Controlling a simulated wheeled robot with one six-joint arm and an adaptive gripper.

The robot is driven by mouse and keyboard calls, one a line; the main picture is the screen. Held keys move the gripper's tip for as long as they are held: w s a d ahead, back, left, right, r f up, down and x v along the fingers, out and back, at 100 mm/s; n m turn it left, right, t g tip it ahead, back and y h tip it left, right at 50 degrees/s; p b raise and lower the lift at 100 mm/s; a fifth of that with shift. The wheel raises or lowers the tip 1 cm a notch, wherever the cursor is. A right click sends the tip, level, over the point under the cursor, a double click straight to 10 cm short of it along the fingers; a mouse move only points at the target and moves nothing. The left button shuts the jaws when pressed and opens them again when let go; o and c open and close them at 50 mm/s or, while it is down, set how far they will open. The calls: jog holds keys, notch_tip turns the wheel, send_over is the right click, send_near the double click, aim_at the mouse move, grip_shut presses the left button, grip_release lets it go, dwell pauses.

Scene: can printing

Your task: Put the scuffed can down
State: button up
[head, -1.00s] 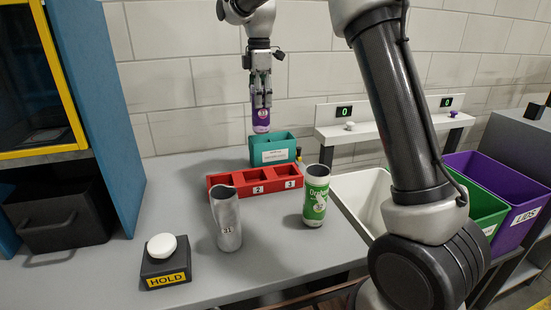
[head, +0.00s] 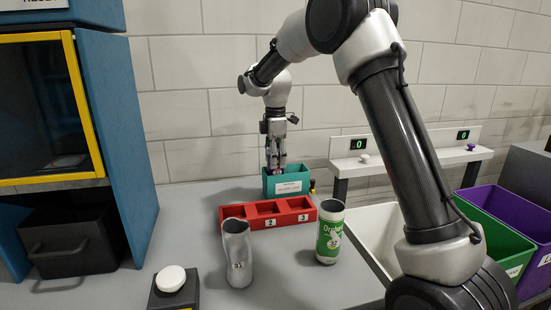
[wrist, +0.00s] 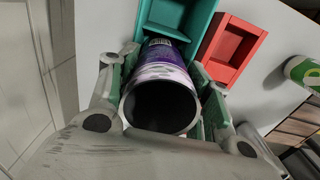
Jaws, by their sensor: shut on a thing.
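My gripper (head: 276,165) is shut on a purple can with pale, worn-looking patches. The can (wrist: 165,62) fills the middle of the wrist view, open end toward the camera, with fingers on both sides. In the head view its lower part is hidden by the front wall of the teal bin (head: 288,187). The teal bin also shows in the wrist view (wrist: 200,22), beyond the can. The can is at or inside the bin's opening; I cannot tell whether it touches the bottom.
A red tray (head: 238,213) with numbered slots sits in front of the bin. A grey can (head: 237,255) and a green can (head: 329,235) stand nearer. A white button (head: 171,278) is at the front left. White, green and purple (head: 500,215) bins stand right.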

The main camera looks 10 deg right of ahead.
jog(key=shift+f, duration=0.2)
jog(key=shift+f, duration=0.35)
jog(key=o, duration=0.7)
notch_tip(320, 180, up, 13)
jog(key=shift+r, duration=0.15)
